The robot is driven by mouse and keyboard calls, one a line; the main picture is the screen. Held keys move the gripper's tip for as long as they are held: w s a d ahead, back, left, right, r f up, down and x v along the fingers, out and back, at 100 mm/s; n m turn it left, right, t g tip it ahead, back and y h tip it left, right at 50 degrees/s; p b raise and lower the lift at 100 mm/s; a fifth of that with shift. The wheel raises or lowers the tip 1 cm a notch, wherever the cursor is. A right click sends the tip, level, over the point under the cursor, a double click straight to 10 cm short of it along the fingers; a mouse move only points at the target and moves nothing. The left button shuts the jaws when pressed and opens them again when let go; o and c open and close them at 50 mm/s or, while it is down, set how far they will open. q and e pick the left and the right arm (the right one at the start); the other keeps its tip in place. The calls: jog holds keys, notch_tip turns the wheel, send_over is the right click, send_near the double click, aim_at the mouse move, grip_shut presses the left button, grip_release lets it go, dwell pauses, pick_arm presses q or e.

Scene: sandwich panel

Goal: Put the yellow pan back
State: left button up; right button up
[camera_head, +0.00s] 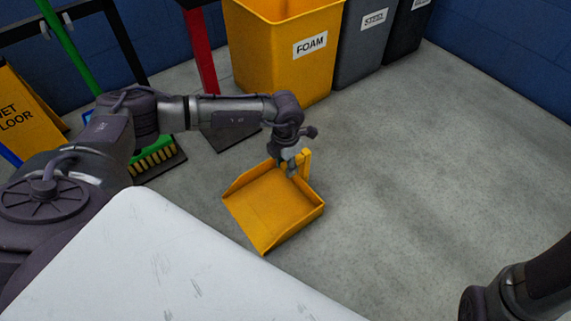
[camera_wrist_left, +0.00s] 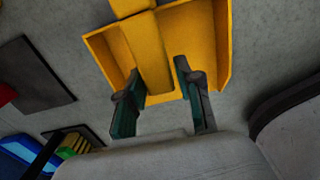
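The yellow pan (camera_head: 268,208) lies on the grey floor in the head view, its open side toward the lower left. Its upright handle (camera_head: 305,162) stands at the back edge. My left gripper (camera_head: 291,168) is just beside the handle, above the pan's back edge. In the left wrist view the two dark fingers of this gripper (camera_wrist_left: 161,78) are spread apart, with the yellow pan (camera_wrist_left: 195,45) beyond them. The handle strip lies between and past the fingertips; I cannot tell whether either finger touches it. My right gripper is out of view.
A yellow FOAM bin (camera_head: 270,55), a grey STEEL bin (camera_head: 368,45) and a black bin (camera_head: 408,25) stand at the back. A green broom (camera_head: 158,160), a red-handled tool (camera_head: 203,50) and a wet floor sign (camera_head: 30,112) are at left.

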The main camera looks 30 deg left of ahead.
pick_arm(q)
jog(key=shift+o, duration=0.8)
